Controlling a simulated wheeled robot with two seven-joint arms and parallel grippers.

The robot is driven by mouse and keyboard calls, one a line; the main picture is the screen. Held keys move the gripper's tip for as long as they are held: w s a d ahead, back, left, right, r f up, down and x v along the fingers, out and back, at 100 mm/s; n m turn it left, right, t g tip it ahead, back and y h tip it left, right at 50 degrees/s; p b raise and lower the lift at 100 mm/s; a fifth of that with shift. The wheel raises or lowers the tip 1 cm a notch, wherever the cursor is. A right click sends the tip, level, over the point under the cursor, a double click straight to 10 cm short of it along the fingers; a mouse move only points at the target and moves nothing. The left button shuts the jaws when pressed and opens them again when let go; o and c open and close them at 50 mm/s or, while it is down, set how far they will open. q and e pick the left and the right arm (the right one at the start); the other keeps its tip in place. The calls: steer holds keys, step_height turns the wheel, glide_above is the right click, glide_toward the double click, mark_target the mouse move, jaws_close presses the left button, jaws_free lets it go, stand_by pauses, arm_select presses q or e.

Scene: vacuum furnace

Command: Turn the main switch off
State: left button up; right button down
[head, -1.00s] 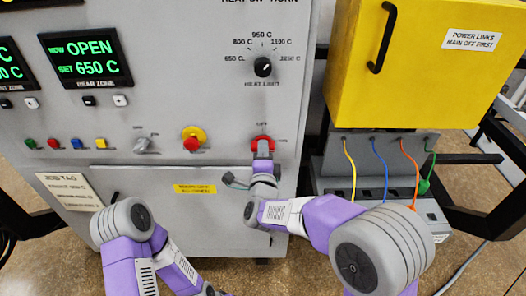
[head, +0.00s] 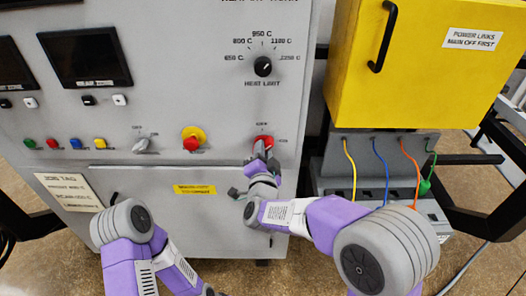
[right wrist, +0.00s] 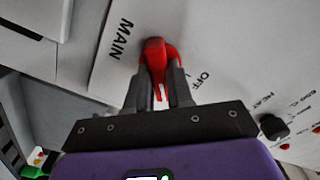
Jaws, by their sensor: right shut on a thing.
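The main switch (head: 262,141) is a red rotary handle at the lower right of the grey furnace panel. In the right wrist view the red handle (right wrist: 156,56) sits beside the words MAIN and OFF. My right gripper (right wrist: 160,85) has its two fingers closed on either side of the handle. In the head view my right gripper (head: 262,158) partly covers the switch. The handle looks turned toward OFF, but its exact angle is partly hidden by the fingers. My left arm shows at the lower left of the head view; its gripper is not visible.
Two zone displays (head: 85,57) are dark. A heat limit knob (head: 263,67) is above the switch, and a red-and-yellow emergency button (head: 192,143) is to its left. A yellow box (head: 425,60) with coloured cables below stands to the right.

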steer(key=n+p, duration=0.3)
steer(key=n, duration=0.6)
steer(key=shift+r+n, duration=0.15)
steer(key=shift+n, duration=0.25)
stand_by(0.4)
steer(key=c, duration=1)
jaws_free()
steer(key=shift+w, duration=0.1)
steer(key=s, duration=0.7)
steer(key=shift+s, duration=0.35)
